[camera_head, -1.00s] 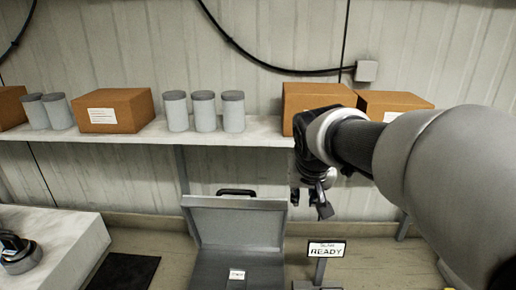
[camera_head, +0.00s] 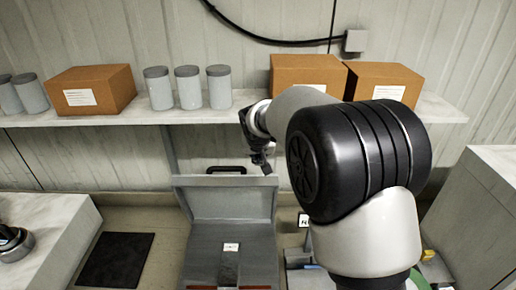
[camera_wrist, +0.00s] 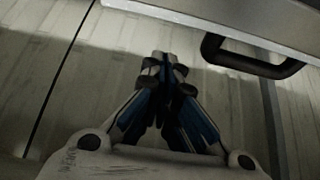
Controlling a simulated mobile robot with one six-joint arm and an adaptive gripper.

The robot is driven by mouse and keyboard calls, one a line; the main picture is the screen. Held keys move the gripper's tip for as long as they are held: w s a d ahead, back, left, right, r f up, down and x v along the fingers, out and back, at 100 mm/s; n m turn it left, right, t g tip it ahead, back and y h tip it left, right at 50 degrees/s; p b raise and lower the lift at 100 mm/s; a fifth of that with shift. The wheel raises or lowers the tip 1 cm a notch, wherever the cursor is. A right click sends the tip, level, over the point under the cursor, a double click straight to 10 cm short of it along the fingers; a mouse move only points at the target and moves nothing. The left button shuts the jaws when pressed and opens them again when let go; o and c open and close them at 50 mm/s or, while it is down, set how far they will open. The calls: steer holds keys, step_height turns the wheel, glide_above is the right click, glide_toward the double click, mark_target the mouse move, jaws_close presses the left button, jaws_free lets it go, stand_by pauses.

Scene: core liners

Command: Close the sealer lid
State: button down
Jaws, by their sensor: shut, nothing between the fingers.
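The grey sealer (camera_head: 203,250) stands low in the centre of the head view. Its lid (camera_head: 222,203) is open and stands up at the back, with a black handle (camera_head: 226,169) on its top edge. My gripper (camera_head: 265,165) is just right of the handle near the lid's top right corner, not visibly touching it. In the wrist view my gripper (camera_wrist: 165,58) has its fingers together and empty. The lid's edge (camera_wrist: 222,15) and the handle (camera_wrist: 255,62) are ahead and to the right there.
A wall shelf (camera_head: 140,117) with cardboard boxes (camera_head: 92,88) and grey-lidded canisters (camera_head: 188,88) runs behind and above the lid. A counter (camera_head: 45,225) is at left, and a cabinet (camera_head: 480,205) at right. The READY sign (camera_head: 303,220) is partly hidden by my arm.

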steer(key=s, duration=0.3)
steer(key=shift+s+a, duration=0.1)
steer(key=shift+s, duration=0.1)
steer(key=shift+f, duration=0.2)
steer(key=shift+f+b, duration=0.1)
steer(key=shift+b, duration=0.2)
